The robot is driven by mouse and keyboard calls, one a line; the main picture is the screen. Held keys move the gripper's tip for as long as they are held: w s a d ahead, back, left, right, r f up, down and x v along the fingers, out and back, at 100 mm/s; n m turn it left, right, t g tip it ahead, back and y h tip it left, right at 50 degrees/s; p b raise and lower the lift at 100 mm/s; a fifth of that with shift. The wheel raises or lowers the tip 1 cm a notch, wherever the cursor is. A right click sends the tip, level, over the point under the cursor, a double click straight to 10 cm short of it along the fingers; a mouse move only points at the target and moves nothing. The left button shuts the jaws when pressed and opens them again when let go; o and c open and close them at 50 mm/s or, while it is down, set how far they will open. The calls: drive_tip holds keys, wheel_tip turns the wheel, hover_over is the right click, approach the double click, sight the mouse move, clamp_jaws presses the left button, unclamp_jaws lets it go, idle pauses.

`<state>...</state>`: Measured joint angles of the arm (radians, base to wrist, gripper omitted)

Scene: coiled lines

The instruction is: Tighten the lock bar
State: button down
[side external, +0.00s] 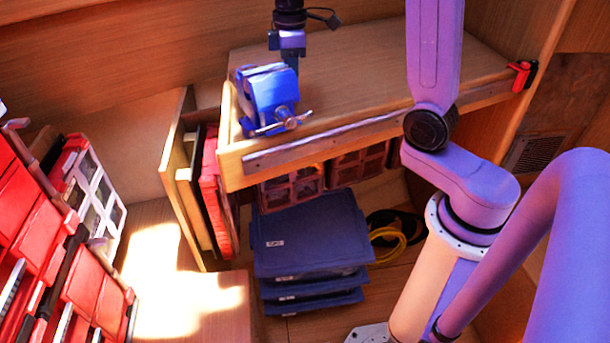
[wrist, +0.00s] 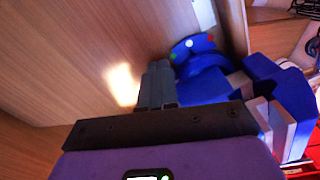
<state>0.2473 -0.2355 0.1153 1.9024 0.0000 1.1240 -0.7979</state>
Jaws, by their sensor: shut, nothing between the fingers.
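A blue vise (side external: 268,92) is mounted at the front left corner of the wooden bench top. A metal screw end with a thin bar (side external: 292,121) sticks out at its front; I cannot tell if this is the lock bar. My gripper (side external: 291,66) points down just behind the vise, its tips partly hidden by it. In the wrist view my gripper (wrist: 157,75) is shut and empty, beside the blue vise body (wrist: 205,82). A round blue part with green, white and red dots (wrist: 192,43) lies beyond the fingers. I cannot tell whether the fingers touch the vise.
The wooden bench top (side external: 370,70) is clear to the right of the vise. A red and black clamp-like item (side external: 521,76) sits at its far right edge. Blue cases (side external: 310,235) are stacked below, beside a yellow coil (side external: 388,243). Red cases (side external: 75,255) stand at left.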

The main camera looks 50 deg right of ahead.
drive_tip(key=shift+s+d, duration=0.1)
drive_tip(key=shift+s, duration=0.05)
drive_tip(key=shift+s+d, duration=0.15)
wheel_tip(320, 180, up, 6)
idle(0.6)
drive_tip(key=shift+d+f, duration=0.15)
drive_tip(key=shift+f, duration=1.35)
drive_tip(key=shift+d+f, duration=0.1)
drive_tip(key=shift+f, duration=1.4)
drive_tip(key=shift+w+a, duration=0.35)
drive_tip(key=shift+a, duration=0.1)
